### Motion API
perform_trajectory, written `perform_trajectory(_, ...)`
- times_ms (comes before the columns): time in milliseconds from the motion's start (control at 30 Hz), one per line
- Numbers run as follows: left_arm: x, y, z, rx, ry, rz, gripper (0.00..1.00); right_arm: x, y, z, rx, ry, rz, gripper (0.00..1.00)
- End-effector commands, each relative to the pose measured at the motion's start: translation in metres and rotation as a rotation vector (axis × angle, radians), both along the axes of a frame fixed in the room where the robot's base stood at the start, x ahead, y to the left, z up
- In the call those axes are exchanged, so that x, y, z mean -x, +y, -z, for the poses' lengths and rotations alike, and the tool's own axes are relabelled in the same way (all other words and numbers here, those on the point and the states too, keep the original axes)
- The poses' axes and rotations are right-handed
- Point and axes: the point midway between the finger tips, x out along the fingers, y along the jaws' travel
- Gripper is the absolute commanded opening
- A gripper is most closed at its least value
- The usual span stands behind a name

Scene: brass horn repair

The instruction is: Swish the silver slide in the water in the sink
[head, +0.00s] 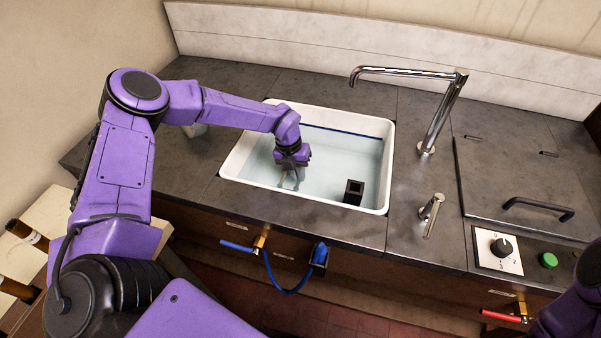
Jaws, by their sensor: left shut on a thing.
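The white sink (232,166) is set in the dark counter and holds pale, clear water (335,152). My left gripper (290,178) reaches down into the left part of the sink, its fingers at or in the water. It is shut on a thin, light metallic piece, seemingly the silver slide (289,183), of which only a little shows below the fingers. The rest of the slide is hidden by the gripper or too small to make out. Of my right arm only a part shows at the lower right corner; its gripper is out of view.
A black square holder (353,192) stands in the sink's front right. A chrome faucet (436,112) and a short tap (431,214) rise right of the sink. A lid with a black handle (538,208) lies farther right. A blue hose (283,290) hangs in front.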

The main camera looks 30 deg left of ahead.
Motion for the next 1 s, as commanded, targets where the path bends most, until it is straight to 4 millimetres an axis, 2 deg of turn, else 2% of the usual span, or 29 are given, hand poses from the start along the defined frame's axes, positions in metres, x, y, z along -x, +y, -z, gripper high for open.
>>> perform_trajectory(133, 0.0, 0.0, -0.007, 0.001, -0.001, 0.0, 0.0, 0.0, 0.0, -0.005, 0.0, 0.0, 0.0, 0.41)
perform_trajectory(1000, 0.0, 0.0, -0.134, 0.001, -0.001, 0.001, 0.0, 0.0, 0.0, -0.088, 0.0, 0.0, 0.0, 0.41)
